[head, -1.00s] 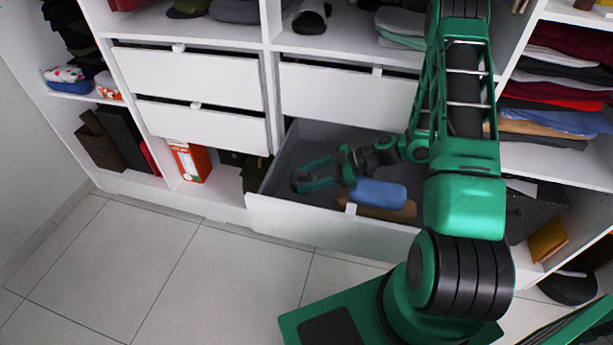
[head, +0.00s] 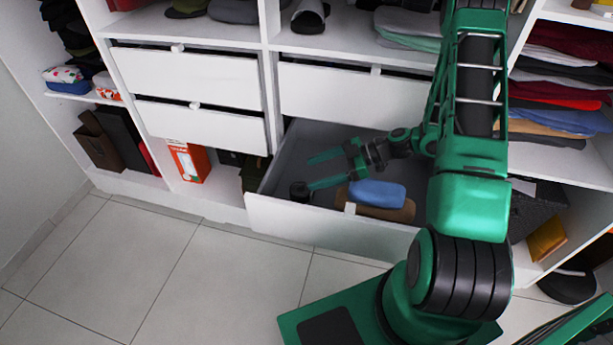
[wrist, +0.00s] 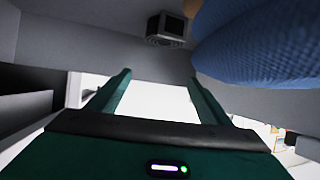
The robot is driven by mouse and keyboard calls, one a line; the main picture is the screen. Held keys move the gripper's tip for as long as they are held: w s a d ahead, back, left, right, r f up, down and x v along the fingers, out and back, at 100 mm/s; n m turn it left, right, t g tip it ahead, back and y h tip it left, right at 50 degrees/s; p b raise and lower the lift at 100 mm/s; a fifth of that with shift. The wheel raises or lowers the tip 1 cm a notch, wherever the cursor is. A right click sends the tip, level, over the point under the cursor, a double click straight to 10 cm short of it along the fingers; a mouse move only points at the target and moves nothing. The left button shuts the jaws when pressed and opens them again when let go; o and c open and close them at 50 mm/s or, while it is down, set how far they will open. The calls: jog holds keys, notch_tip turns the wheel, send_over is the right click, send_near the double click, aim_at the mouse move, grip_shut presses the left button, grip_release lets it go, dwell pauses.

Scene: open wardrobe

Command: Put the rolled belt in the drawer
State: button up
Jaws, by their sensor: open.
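The rolled belt (head: 299,191) is a small dark coil at the front left of the open lower drawer (head: 285,217). In the wrist view the belt (wrist: 168,30) shows beyond my fingertips, against the grey drawer surface. My gripper (head: 311,173) is open and reaches into the drawer from the right, its fingers pointing left. In the head view the lower finger overlaps the belt's edge; I cannot tell whether they touch. In the wrist view nothing is between the fingers (wrist: 157,82).
A blue rolled cloth (head: 377,193) and a brown one (head: 385,210) lie in the drawer just right of my gripper. The blue cloth also fills the upper right of the wrist view (wrist: 255,45). A shut drawer (head: 345,95) is above. The drawer's back left is clear.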

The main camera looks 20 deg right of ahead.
jog(key=v, duration=0.8)
jog(key=shift+d, duration=0.15)
jog(key=s+r+m+g+h, duration=0.1)
jog(key=s, duration=0.1)
jog(key=s+r+m+g+h, duration=0.1)
jog(key=s+r+m+h, duration=0.1)
jog(key=s+d+r+m+g+h, duration=0.1)
jog(key=s+r, duration=0.1)
jog(key=shift+r+h, duration=0.2)
jog(key=shift+h, duration=0.1)
jog(key=s+d+r+m+h, duration=0.2)
jog(key=s+r+m+h, duration=0.1)
jog(key=s+r+m, duration=0.4)
jog(key=s+d+r+m+g+h, duration=0.1)
jog(key=s+d+r+m+h, duration=0.2)
jog(key=s+r+m, duration=0.4)
jog(key=s+m+h, duration=0.1)
jog(key=s+m, duration=0.1)
jog(key=s, duration=0.5)
jog(key=shift+r+g, duration=0.2)
jog(key=shift+g, duration=0.1)
